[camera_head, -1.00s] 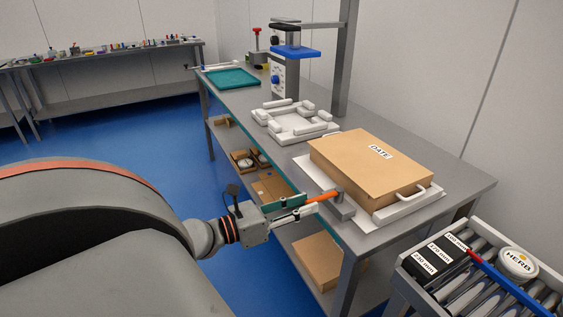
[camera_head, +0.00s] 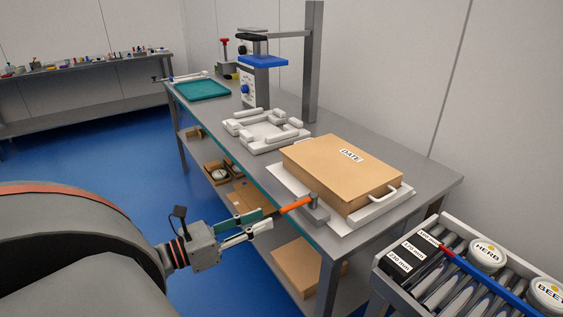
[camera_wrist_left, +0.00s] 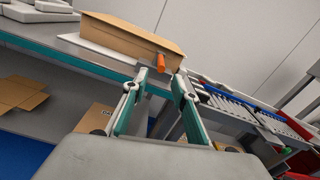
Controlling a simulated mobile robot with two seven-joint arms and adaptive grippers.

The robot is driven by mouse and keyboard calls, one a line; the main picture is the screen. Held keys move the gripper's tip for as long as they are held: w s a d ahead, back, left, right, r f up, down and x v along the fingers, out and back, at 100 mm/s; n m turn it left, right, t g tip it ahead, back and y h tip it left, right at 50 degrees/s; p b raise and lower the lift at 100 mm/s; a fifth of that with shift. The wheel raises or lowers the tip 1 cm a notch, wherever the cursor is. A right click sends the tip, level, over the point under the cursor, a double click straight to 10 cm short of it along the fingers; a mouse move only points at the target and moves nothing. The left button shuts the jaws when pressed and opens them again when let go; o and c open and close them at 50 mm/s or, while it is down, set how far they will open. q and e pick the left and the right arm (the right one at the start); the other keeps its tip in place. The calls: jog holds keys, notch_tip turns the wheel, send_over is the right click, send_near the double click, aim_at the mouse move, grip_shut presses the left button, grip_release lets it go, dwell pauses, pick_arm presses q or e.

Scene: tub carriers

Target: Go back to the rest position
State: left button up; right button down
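My left gripper (camera_head: 269,218) is over the front edge of the grey workbench (camera_head: 425,188), its two green-padded fingers apart and nothing between them. In the left wrist view my left gripper (camera_wrist_left: 160,80) also shows its fingers spread. An orange handle (camera_head: 296,205) on a grey block (camera_head: 318,212) sticks out just beyond the fingertips. In the left wrist view the orange handle (camera_wrist_left: 160,63) appears past the gap, in front of the cardboard box. My right gripper is in neither view.
A box labelled DATE (camera_head: 340,170) sits on a white tray (camera_head: 349,226) at the bench edge. Behind are a white fixture (camera_head: 240,129), a teal tray (camera_head: 202,90) and a blue-topped machine (camera_head: 263,62). A roller rack (camera_head: 378,277) with lidded tubs stands right. Blue floor is open at left.

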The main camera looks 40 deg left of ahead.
pick_arm(q)
jog(key=shift+f, duration=0.1)
jog(key=s+d+f+m+g+y+p, duration=0.15)
jog(key=d+f+m, duration=0.25)
jog(key=f+m, duration=0.5)
jog(key=s+d+f+m+g, duration=0.1)
jog(key=d+f+m+g, duration=0.25)
jog(key=f+m, duration=0.55)
jog(key=s+d+f+m+g, duration=0.1)
jog(key=d+f+m, duration=0.4)
jog(key=m, duration=0.5)
jog(key=s+d+f+m, duration=0.3)
jog(key=d+f+m, duration=0.3)
jog(key=m, duration=0.5)
jog(key=shift+s+d+f+g+y+p, duration=0.3)
jog(key=shift+s+d+g+y+p, duration=0.15)
jog(key=shift+d, duration=0.85)
